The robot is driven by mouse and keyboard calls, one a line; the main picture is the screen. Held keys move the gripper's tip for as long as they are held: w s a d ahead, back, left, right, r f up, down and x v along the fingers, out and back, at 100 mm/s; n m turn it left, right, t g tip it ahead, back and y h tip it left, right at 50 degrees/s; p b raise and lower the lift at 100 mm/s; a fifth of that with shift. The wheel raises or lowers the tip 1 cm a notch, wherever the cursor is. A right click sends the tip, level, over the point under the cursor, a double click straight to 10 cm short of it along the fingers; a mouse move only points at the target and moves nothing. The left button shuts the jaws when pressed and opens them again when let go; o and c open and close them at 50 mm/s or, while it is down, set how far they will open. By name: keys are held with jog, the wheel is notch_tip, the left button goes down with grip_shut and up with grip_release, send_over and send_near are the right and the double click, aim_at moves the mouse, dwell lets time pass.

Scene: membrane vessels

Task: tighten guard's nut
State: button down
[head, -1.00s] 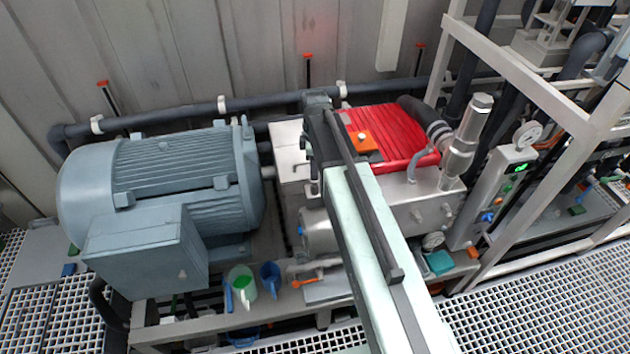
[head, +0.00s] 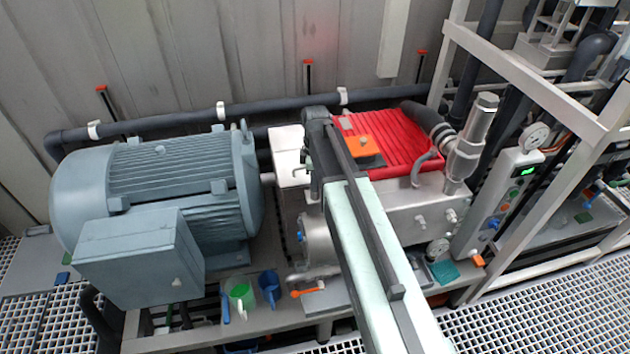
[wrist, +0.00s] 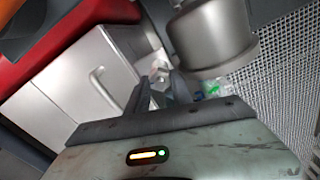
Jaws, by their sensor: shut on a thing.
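The guard (head: 287,143) is a pale metal box with a bar handle, between the blue-grey motor and the red-topped pump in the head view. In the wrist view the guard (wrist: 78,85) fills the left, with its handle towards me. My gripper (wrist: 158,88) points at the gap between the guard and a round metal housing. Its dark jaws are shut on a small grey metal piece, seemingly the nut (wrist: 160,73), beside the guard's edge. Its shape and seating are mostly hidden by the jaws. In the head view my arm covers the jaws and the nut.
The motor (head: 165,200) stands left and the red-topped pump (head: 390,140) right, close to my arm. A green jug (head: 241,297), a blue jug (head: 269,287) and an orange tool (head: 307,290) lie on the front ledge. A pale frame (head: 540,85) stands right.

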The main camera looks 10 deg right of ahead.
jog(key=shift+m, duration=0.3)
jog(key=m, duration=0.6)
jog(key=shift+m, duration=0.4)
jog(key=m, duration=0.3)
jog(key=shift+m, duration=2.1)
jog(key=c, duration=1.1)
grip_release()
